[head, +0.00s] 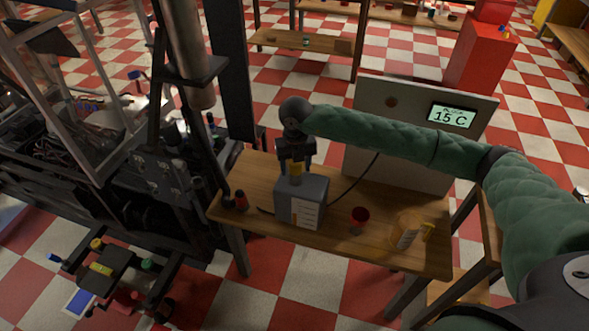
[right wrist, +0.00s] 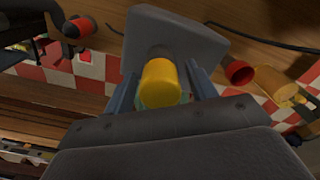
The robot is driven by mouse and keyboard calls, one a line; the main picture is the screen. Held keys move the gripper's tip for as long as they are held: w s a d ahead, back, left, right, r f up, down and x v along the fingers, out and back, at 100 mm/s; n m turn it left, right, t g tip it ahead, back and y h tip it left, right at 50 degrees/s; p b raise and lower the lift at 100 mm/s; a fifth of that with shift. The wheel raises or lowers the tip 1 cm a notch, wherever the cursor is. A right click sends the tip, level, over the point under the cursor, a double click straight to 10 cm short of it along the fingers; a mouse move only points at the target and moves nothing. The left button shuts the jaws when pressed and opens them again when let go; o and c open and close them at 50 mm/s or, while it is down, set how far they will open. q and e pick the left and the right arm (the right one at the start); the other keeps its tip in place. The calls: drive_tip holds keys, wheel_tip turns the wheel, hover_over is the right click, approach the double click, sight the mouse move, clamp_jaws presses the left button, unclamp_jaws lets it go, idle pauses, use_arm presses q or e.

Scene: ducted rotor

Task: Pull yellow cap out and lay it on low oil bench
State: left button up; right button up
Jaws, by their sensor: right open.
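The yellow cap (head: 295,171) stands upright on top of a grey box (head: 301,203), which sits on a low wooden bench (head: 330,240). My right gripper (head: 295,160) is directly above the box, pointing down. In the right wrist view, the yellow cap (right wrist: 160,84) lies between the two open fingers of my gripper (right wrist: 163,85), with a finger on each side. I cannot tell whether either finger touches it. My left gripper is not in view.
A red cup (head: 360,216) and a clear amber-tinted jar (head: 406,230) with a yellow part stand on the bench right of the box. A small red-and-black item (head: 241,200) is at its left end. A panel reading 15 C (head: 400,150) stands behind. Dark machinery is at left.

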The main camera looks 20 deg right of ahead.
drive_tip(key=shift+f, duration=0.1)
idle(0.6)
drive_tip(key=shift+b, duration=0.3)
drive_tip(key=shift+b, duration=0.35)
drive_tip(key=shift+c, duration=0.3)
drive_tip(key=c, duration=0.9)
drive_tip(key=shift+o, duration=0.2)
drive_tip(key=shift+r, duration=0.8)
drive_tip(key=shift+r+p, duration=0.5)
drive_tip(key=shift+r, duration=1.35)
